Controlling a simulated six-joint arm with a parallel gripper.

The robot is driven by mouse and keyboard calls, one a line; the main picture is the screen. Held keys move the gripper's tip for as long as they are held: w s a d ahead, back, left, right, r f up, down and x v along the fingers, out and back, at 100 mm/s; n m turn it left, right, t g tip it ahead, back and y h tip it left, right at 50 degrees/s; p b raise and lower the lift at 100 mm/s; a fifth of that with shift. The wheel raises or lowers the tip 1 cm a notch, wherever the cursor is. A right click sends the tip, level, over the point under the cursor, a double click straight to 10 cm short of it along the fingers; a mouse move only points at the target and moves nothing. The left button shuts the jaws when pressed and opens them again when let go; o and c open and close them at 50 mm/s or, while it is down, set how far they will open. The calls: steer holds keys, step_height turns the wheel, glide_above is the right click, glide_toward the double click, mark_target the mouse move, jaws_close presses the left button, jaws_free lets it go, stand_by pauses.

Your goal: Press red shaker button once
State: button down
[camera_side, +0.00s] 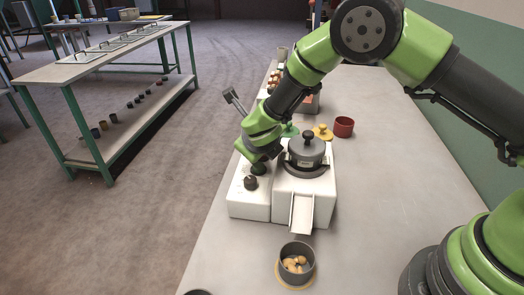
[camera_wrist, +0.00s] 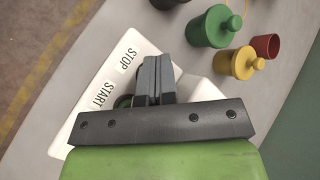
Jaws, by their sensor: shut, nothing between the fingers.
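The white shaker stands on the bench in the side view, with a control box (camera_side: 248,203) at its left and a grey lidded hopper (camera_side: 306,152) at its right. My gripper (camera_side: 258,168) is shut and points down at the top of the control box. In the wrist view the shut fingers (camera_wrist: 152,68) are over the white panel (camera_wrist: 88,112), beside the printed words STOP and START. Part of a green button (camera_wrist: 122,102) shows by START. No red button shows; the fingers cover the panel near STOP. Contact cannot be told. A dark knob (camera_side: 250,183) is nearer the camera.
A white chute (camera_side: 301,213) leads toward a grey bowl with nuts (camera_side: 297,275). Behind the shaker are a green pot (camera_wrist: 210,28), a yellow pot (camera_wrist: 238,64) and a red cup (camera_side: 343,127). The bench right of the shaker is clear.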

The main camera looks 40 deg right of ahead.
steer(key=shift+f, duration=0.15)
stand_by(0.4)
steer(key=shift+r, duration=0.95)
steer(key=shift+r, duration=0.1)
steer(key=shift+r, duration=2.4)
